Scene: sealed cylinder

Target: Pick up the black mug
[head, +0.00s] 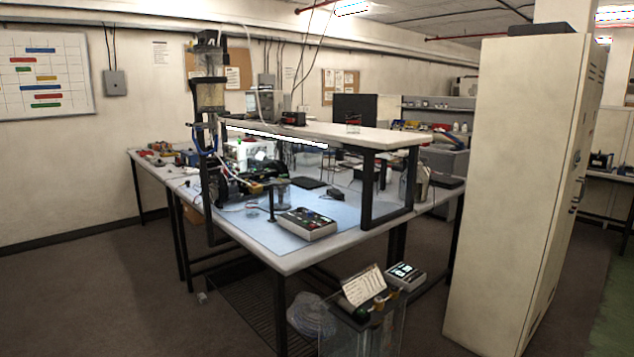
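I cannot clearly pick out a black mug in the head view. A small dark object (329,194) lies on the blue mat (263,232) of the workbench, but it is too small to tell what it is. A greyish cylinder (282,193) stands on the mat to its left. Neither of my grippers is in view.
The workbench (292,263) carries a control box (306,223), tall apparatus (209,100) and a raised shelf (385,136). A clear container (362,335) stands before it. A tall cream cabinet (510,180) blocks the right. Floor (90,290) at left is open.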

